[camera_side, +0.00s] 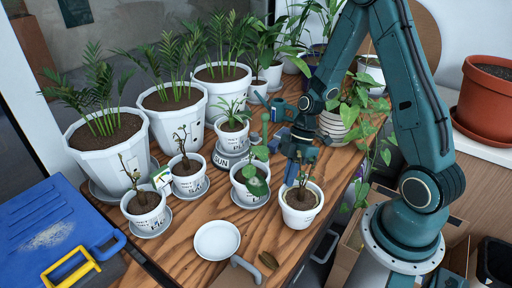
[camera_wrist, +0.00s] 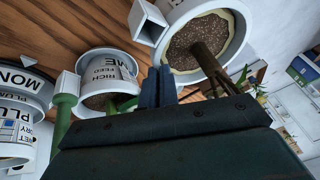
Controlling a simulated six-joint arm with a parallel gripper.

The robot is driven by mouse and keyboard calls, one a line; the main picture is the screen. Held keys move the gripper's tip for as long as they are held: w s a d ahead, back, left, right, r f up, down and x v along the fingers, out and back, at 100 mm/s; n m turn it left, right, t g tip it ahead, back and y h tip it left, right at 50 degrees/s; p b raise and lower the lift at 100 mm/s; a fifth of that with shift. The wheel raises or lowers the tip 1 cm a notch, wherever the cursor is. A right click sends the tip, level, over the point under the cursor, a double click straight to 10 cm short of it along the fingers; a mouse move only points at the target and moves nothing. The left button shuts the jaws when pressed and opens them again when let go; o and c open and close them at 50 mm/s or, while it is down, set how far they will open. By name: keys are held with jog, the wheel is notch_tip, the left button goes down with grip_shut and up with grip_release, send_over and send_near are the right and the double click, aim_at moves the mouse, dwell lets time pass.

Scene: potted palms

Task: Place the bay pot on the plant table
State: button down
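The wooden plant table (camera_side: 180,242) holds several white pots with small plants. No label reading bay is legible, so I cannot tell for sure which is the bay pot. A white pot (camera_side: 299,214) with a leafy seedling stands at the table's front right without a visible saucer. Its label is not seen. A pot with soil and a stem (camera_wrist: 200,45) shows close up in the wrist view. My gripper (camera_side: 302,166) is just above and behind the front right pot. Its fingers (camera_wrist: 158,86) look close together beside the pot rim; their opening is unclear.
An empty white saucer (camera_side: 217,240) lies left of the front right pot, with a small trowel (camera_side: 245,268) nearby. Labelled pots on saucers (camera_side: 250,186) stand to its left and behind. Large palms (camera_side: 107,142) fill the back left. A blue crate (camera_side: 50,232) is left of the table.

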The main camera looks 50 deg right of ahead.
jog(key=shift+f, duration=0.7)
jog(key=c, duration=1.7)
grip_release()
jog(key=v, duration=1.2)
